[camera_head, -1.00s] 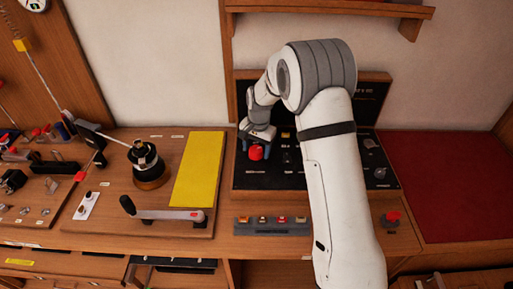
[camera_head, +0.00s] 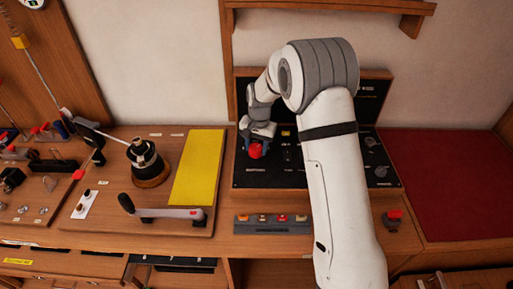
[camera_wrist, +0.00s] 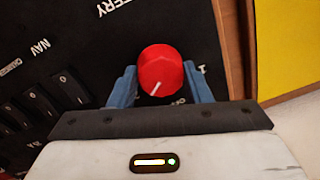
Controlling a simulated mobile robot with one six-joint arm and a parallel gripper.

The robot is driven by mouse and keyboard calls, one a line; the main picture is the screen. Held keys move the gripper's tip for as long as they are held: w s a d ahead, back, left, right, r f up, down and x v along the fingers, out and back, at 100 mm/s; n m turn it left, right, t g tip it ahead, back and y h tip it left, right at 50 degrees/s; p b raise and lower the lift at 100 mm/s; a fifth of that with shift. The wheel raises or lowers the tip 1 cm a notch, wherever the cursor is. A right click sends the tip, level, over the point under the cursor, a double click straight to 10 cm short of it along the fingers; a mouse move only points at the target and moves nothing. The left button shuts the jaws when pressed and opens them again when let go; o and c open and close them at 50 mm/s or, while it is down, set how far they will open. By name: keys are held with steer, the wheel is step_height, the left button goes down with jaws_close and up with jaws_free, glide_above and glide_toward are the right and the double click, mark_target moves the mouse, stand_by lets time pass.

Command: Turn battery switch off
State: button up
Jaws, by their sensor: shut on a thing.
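The red battery switch knob (camera_wrist: 162,71) sits on a black panel, with a white pointer line on its face. In the wrist view, the line slants toward the lower left, and part of an OFF label shows just below the knob. My gripper (camera_wrist: 160,84) has its blue fingers on both sides of the knob and is shut on it. The head view also shows the knob (camera_head: 255,151) under my gripper (camera_head: 257,143). My fingers hide its sides.
The black panel (camera_head: 260,179) carries rocker switches (camera_wrist: 68,88) beside the knob and more dials at right, partly behind my arm. A yellow sheet (camera_head: 200,165) and a lever (camera_head: 160,212) lie to the left. A red mat (camera_head: 440,185) is at right.

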mark_target(257, 146)
steer(key=n+b, duration=0.2)
steer(key=n, duration=0.3)
steer(key=shift+f+b, duration=0.1)
steer(key=shift+b, duration=0.3)
steer(key=n+b, duration=0.1)
steer(key=n, duration=0.4)
steer(key=shift+w+g, duration=0.1)
steer(key=shift+g, duration=0.2)
steer(key=o, duration=1)
step_height(257, 146, up, 7)
steer(key=shift+w+d+r+b, duration=0.1)
steer(key=shift+b, duration=0.6)
steer(key=shift+r, duration=0.4)
